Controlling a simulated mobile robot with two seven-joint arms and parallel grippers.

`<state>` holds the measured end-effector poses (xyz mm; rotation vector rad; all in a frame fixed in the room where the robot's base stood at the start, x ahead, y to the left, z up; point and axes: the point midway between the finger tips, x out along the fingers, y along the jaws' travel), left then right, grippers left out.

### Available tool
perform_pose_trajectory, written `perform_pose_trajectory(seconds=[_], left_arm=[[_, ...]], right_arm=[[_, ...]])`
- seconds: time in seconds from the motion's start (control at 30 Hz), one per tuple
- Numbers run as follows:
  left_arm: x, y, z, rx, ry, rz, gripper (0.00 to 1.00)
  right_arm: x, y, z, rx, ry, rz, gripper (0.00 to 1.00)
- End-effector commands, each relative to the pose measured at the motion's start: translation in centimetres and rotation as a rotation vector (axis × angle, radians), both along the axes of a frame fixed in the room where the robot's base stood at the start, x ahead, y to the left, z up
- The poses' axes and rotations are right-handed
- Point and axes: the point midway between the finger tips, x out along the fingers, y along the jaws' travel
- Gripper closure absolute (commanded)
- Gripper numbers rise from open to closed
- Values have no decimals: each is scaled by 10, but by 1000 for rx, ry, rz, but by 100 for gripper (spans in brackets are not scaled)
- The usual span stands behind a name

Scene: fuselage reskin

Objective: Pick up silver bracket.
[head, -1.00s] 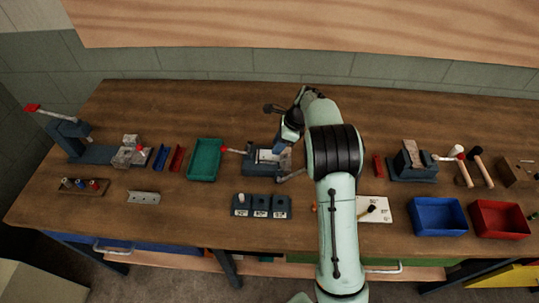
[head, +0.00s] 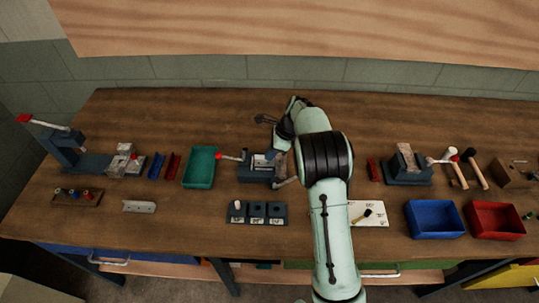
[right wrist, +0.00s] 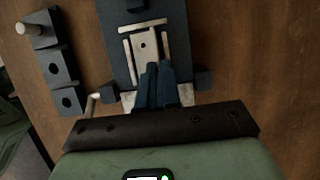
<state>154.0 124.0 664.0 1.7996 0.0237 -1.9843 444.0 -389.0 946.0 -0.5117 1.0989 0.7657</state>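A silver plate-like bracket (right wrist: 148,42) with a small hole lies in the dark clamp fixture (right wrist: 117,50), framed by pale bars in the right wrist view. The fixture stands left of my right arm in the head view (head: 250,172). My right gripper (right wrist: 159,66) points down over the fixture, its blue fingers close together and covering the bracket's near end. I see nothing clearly held between them, and contact is hidden. Another silver bracket (head: 139,206) with holes lies on the open table at the left. My left gripper is not in view.
A dark three-hole block (head: 257,213) stands in front of the fixture, with a white peg in one hole. A green tray (head: 200,168) is to the left. Blue (head: 435,218) and red (head: 496,219) bins are at the right. The table's front left is mostly clear.

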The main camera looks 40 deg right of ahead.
Motion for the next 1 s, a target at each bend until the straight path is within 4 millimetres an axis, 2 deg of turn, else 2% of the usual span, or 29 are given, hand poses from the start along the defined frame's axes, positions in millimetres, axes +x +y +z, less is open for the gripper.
perform_pose_trajectory(seconds=[0.17, 0.6, 0.8, 1.0], left_arm=[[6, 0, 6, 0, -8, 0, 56], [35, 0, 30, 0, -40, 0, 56], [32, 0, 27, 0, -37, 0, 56], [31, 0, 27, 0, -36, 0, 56]], right_arm=[[2, 0, 28, -1, -7, 2, 100], [2, 0, 145, -2, -10, 1, 100], [1, -1, 177, -2, -2, 0, 100], [0, 0, 192, -1, 0, 0, 100]])
